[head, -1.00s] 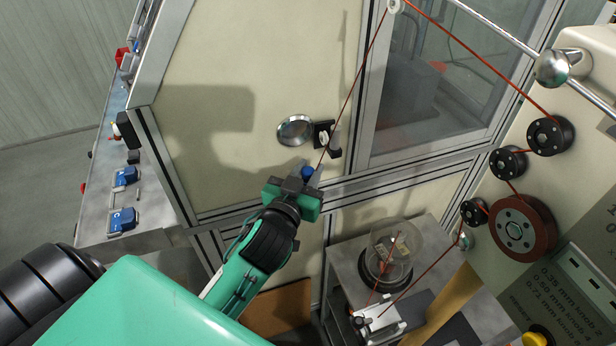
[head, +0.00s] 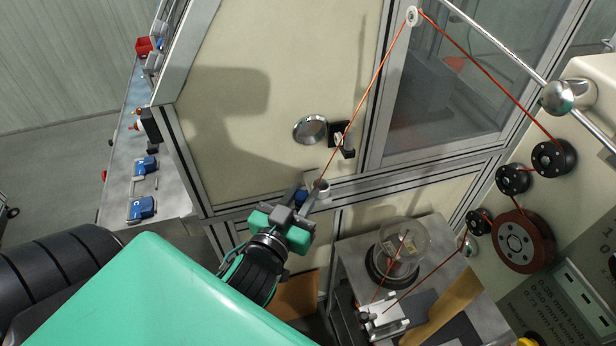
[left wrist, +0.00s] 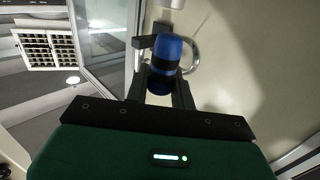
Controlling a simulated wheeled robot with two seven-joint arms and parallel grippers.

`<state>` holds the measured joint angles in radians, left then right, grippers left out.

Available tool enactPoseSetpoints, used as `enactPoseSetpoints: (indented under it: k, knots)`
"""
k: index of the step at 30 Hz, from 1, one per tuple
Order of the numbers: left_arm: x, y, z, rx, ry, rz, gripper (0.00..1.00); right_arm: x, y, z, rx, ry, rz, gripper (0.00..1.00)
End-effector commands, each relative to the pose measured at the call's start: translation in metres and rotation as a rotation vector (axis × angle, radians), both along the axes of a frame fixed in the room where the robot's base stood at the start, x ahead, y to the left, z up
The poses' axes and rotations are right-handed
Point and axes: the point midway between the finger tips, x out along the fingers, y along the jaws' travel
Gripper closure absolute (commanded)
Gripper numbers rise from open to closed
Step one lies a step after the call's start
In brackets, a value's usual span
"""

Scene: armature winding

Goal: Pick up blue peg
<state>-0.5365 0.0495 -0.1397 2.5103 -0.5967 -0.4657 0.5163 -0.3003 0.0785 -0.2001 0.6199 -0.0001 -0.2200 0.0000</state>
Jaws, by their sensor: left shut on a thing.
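The blue peg (left wrist: 166,62), a short cylinder with a dark band, stands between the fingers of my left gripper (left wrist: 160,82) in the left wrist view. In the head view the left gripper (head: 307,197) is in front of the cream panel, by the aluminium rail. My right gripper is out of view.
A round metal knob (head: 310,130) and a black hook (head: 343,139) are on the panel above the gripper. A red wire (head: 366,94) runs down close to the fingertips. A clear dome (head: 403,241) stands lower right.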

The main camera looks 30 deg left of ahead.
Motion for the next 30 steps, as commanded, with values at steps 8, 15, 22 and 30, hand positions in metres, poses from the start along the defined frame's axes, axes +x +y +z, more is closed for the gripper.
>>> enactPoseSetpoints:
  k: [8, 15, 22, 30]
  knots:
    - [-0.031, -0.003, 0.002, -0.002, 0.005, 0.002, 1.0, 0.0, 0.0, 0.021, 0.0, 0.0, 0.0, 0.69]
    - [-0.056, -0.006, 0.001, 0.0, 0.004, 0.002, 1.0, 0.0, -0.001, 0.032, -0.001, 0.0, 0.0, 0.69]
    - [-0.074, -0.008, 0.0, -0.001, 0.002, 0.001, 1.0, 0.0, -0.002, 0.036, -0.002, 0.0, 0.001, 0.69]
    - [-0.082, -0.009, 0.0, 0.001, 0.001, 0.0, 1.0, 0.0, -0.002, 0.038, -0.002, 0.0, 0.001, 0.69]
